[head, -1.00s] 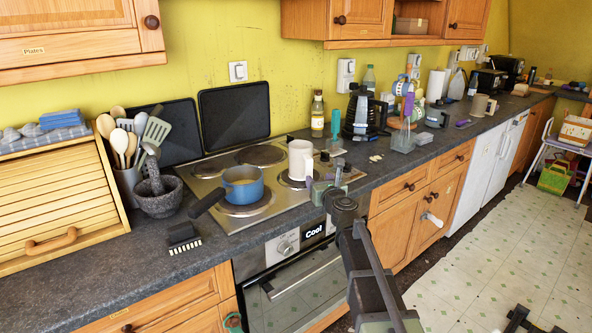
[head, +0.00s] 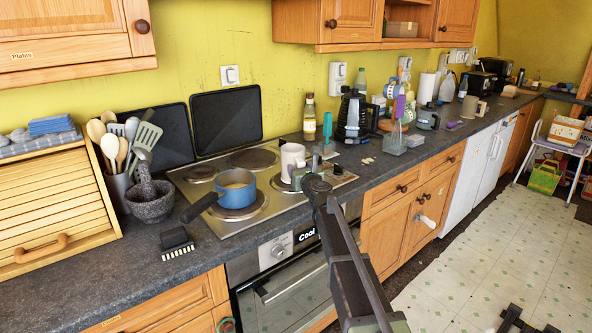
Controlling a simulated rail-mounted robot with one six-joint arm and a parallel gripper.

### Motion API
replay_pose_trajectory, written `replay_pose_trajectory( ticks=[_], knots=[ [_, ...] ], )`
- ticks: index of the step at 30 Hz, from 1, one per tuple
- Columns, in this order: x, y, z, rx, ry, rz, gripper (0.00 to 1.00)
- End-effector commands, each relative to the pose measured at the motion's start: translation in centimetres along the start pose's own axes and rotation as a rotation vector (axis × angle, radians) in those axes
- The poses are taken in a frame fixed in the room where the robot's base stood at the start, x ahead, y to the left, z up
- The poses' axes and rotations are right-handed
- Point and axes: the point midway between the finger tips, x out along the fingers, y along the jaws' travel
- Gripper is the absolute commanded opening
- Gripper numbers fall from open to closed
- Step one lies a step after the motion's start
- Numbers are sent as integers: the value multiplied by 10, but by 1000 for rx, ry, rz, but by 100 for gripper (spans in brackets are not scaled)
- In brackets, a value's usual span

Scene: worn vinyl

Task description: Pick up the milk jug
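A white jug (head: 292,160) stands upright at the right side of the hob. I take it for the milk jug. My gripper (head: 303,178) is low at the jug's near right side and overlaps its lower part in the head view. Its fingers are small and partly hidden by my arm, so I cannot tell whether they touch the jug or how far apart they are. The jug's base is hidden.
A blue pan (head: 237,189) with a dark handle sits on the front left ring, left of the jug. A bottle (head: 309,118) and a dark coffee maker (head: 352,115) stand farther back on the counter (head: 405,160).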

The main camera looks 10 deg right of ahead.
Motion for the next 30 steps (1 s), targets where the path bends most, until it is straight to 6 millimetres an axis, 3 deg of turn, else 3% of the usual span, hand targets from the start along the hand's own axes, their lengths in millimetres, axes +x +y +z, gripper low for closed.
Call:
replay_pose_trajectory(
  ticks=[1,11,24,30],
  knots=[
    [0,0,0,0,0,0,51],
    [0,0,0,0,0,0,1],
    [0,0,1,0,0,0,0],
    [0,0,13,0,0,1,0]
  ],
)
